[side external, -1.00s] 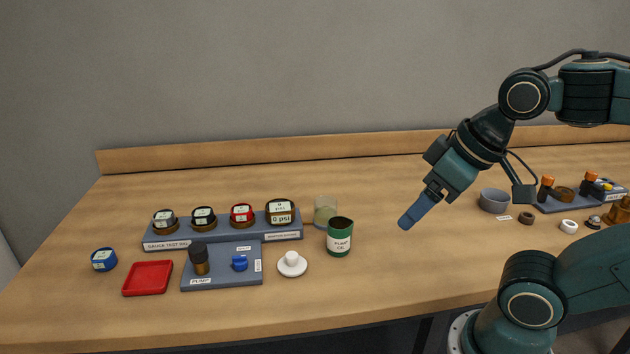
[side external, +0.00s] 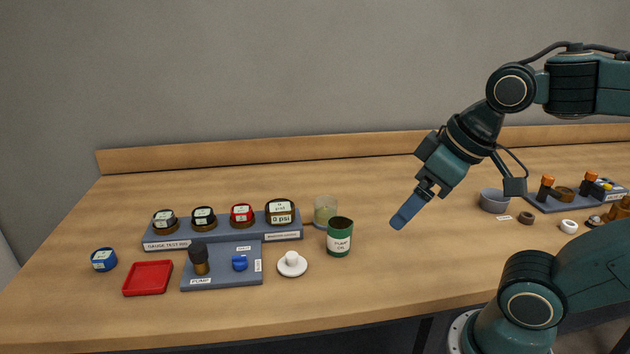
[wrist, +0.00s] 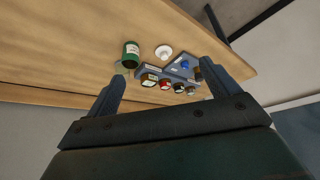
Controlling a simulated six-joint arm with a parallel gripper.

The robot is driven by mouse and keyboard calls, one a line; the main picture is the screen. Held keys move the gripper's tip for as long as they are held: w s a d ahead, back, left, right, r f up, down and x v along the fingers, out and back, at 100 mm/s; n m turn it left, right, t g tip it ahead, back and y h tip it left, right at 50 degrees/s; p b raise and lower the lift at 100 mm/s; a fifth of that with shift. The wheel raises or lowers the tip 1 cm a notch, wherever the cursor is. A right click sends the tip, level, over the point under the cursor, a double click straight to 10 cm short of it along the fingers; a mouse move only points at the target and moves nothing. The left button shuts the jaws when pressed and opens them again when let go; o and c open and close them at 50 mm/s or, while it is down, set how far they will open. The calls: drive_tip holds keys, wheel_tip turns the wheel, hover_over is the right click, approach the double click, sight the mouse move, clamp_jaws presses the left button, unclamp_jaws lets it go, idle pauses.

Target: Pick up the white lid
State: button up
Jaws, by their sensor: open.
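The white lid (side external: 292,265) lies on the wooden table, a flat disc with a raised knob on top. It is right of the pump tray and just left of the green pump oil can (side external: 340,237). In the wrist view the white lid (wrist: 163,51) shows beyond and between my fingers, some way off. My gripper (side external: 404,218) is in the air to the right of the can, tilted down to the left. In the wrist view my gripper (wrist: 160,85) has its two fingers spread wide with nothing between them.
A clear glass (side external: 325,210) stands behind the can. A red tray (side external: 148,278) and a blue cap (side external: 103,260) are left. Table in front of the lid is clear.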

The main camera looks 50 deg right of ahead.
drive_tip(key=w+n+g, duration=0.1)
drive_tip(key=w+n, duration=0.1)
drive_tip(key=w, duration=0.5)
drive_tip(key=n+g+y, duration=0.1)
drive_tip(key=n+g, duration=0.2)
drive_tip(key=n, duration=0.3)
hover_over(292, 255)
drive_tip(key=s+d, duration=0.2)
wheel_tip(292, 255, down, 11)
drive_tip(key=shift+w+a+f+n, duration=0.2)
drive_tip(key=shift+w+f+n, duration=0.1)
drive_tip(key=shift+w, duration=0.1)
drive_tip(key=shift+w+a+f, duration=0.15)
drive_tip(key=shift+f, duration=1.25)
drive_tip(key=shift+w+a+f, duration=0.15)
drive_tip(key=shift+a+f, duration=0.05)
drive_tip(key=shift+f, duration=1.2)
drive_tip(key=shift+w+a+f, duration=0.15)
drive_tip(key=shift+f, duration=1.25)
drive_tip(key=shift+f, duration=0.1)
drive_tip(key=shift+w+a+f, duration=0.1)
drive_tip(key=shift+a+f, duration=0.05)
drive_tip(key=shift+f, duration=1.1)
drive_tip(key=shift+w+a+f, duration=0.1)
drive_tip(key=shift+a+f, duration=0.05)
drive_tip(key=shift+f, duration=1.05)
